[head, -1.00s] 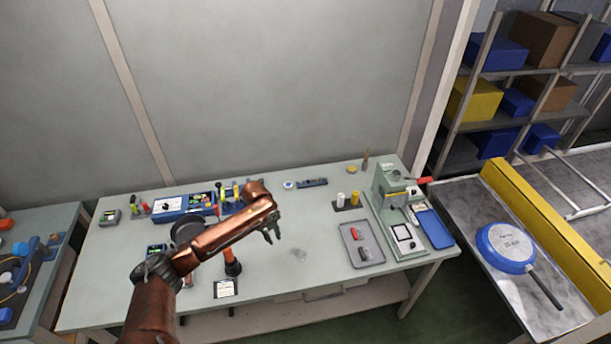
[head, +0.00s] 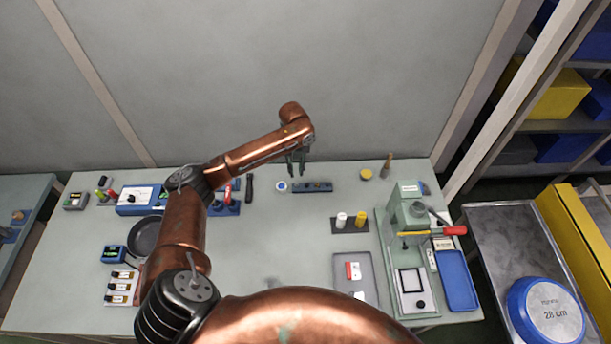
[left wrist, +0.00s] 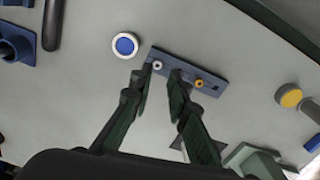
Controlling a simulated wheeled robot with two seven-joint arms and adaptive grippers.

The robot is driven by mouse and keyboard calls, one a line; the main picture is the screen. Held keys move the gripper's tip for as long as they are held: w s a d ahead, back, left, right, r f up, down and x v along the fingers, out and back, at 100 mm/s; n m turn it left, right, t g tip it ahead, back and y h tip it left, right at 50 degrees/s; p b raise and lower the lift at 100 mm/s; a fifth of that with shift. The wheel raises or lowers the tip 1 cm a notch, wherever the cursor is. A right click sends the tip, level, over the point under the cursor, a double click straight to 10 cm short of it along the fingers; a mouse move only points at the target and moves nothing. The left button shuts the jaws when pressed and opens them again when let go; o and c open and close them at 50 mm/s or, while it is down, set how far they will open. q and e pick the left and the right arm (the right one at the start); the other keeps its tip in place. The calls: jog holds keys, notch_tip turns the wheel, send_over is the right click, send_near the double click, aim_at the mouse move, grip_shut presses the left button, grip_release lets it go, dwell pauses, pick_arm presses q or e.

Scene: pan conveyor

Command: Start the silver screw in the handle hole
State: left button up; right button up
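A small dark blue rack (head: 312,187) lies on the workbench; in the left wrist view the rack (left wrist: 215,87) holds a silver screw (left wrist: 157,65) and a brass-coloured screw (left wrist: 199,83). My left gripper (head: 296,170) is above the rack's left end. In the left wrist view its fingers (left wrist: 158,84) are apart, with the silver screw between their tips and nothing gripped. A black pan (head: 146,237) is partly behind my arm. A dark bar that looks like a handle (head: 249,188) lies left of the rack; no hole shows. My right gripper is out of view.
A round blue-and-white button (left wrist: 124,45) sits beside the rack. A grey tray (head: 345,275) and a green press (head: 409,217) are at the right.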

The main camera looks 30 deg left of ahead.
aim_at(297, 185)
pick_arm(q)
jog(key=shift+s+f, duration=0.1)
jog(key=shift+f, duration=0.4)
jog(key=shift+s+f, duration=0.4)
jog(key=shift+s, duration=0.15)
jog(key=shift+d+f, duration=0.1)
jog(key=shift+f, duration=0.15)
jog(key=f, duration=0.2)
jog(key=w+f, duration=0.1)
jog(key=f, duration=0.1)
jog(key=shift+d+f, duration=0.1)
jog(key=shift+f, duration=0.05)
jog(key=shift+s+f, duration=0.3)
jog(key=shift+s, duration=0.1)
jog(key=shift+w+f, duration=0.15)
jog(key=shift+w, duration=0.05)
jog(key=shift+c, duration=0.3)
jog(key=c, duration=0.4)
jog(key=shift+o, duration=0.2)
